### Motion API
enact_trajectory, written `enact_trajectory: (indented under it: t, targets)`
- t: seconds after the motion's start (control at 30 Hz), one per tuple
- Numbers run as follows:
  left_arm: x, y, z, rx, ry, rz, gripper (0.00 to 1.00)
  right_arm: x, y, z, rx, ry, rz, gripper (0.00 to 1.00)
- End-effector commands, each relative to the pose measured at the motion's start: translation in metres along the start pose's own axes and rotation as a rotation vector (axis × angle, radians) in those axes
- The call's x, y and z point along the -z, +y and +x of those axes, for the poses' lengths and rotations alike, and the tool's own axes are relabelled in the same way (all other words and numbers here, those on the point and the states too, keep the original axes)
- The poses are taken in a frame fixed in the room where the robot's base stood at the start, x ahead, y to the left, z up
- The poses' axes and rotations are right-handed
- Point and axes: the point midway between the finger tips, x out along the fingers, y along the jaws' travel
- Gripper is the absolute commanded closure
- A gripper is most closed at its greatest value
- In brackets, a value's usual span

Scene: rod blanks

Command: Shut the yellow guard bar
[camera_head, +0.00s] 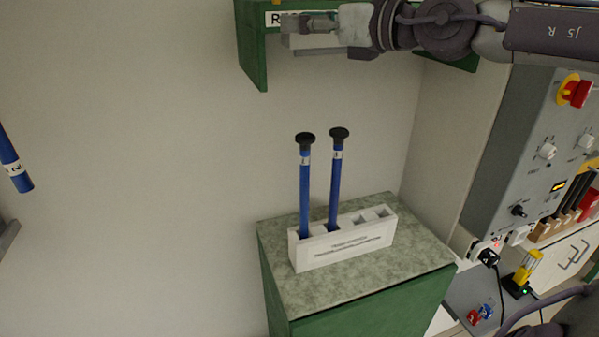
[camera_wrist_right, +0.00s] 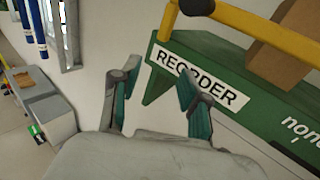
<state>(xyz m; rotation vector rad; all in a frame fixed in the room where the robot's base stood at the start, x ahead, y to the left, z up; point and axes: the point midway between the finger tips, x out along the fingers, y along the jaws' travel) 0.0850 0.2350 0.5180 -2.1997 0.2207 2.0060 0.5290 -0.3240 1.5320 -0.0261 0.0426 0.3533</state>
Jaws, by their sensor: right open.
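The yellow guard bar (camera_wrist_right: 255,30) shows in the right wrist view at the top right. It runs above a green shelf (camera_wrist_right: 240,125) marked REORDER and bends down at its left end. I cannot tell whether it is open or shut. My right gripper (camera_wrist_right: 155,84) is open and empty, its fingers in front of the shelf's left end and below the bar, apart from the bar. In the head view my right gripper (camera_head: 308,24) is in front of the green shelf (camera_head: 253,60) and covers part of its label. My left gripper is not in view.
A brown box (camera_wrist_right: 285,50) is on the shelf behind the bar. Below, a white holder (camera_head: 345,243) with two upright blue rods (camera_head: 305,190) stands on a green cabinet (camera_head: 370,310). A grey control panel (camera_head: 535,140) is at right. Another blue rod (camera_head: 14,165) shows at far left.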

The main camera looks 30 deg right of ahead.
Motion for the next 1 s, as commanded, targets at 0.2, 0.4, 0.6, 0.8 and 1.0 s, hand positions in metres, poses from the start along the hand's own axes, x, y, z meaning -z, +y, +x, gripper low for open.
enact_trajectory:
  t: [0.2,0.4,0.6,0.8,1.0]
  targets:
    - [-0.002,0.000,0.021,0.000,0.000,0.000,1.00,0.003,-0.001,-0.022,0.003,-0.056,-0.036,0.55]
    - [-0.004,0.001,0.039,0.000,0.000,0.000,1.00,0.006,-0.001,-0.054,0.004,-0.054,-0.035,0.55]
    - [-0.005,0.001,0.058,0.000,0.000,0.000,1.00,0.008,-0.001,-0.089,0.004,-0.055,-0.034,0.55]
    - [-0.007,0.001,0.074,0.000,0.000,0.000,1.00,0.009,-0.001,-0.120,0.005,-0.053,-0.033,0.55]
    - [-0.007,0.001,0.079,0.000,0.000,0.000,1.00,0.015,0.000,-0.123,-0.028,-0.057,0.014,0.55]
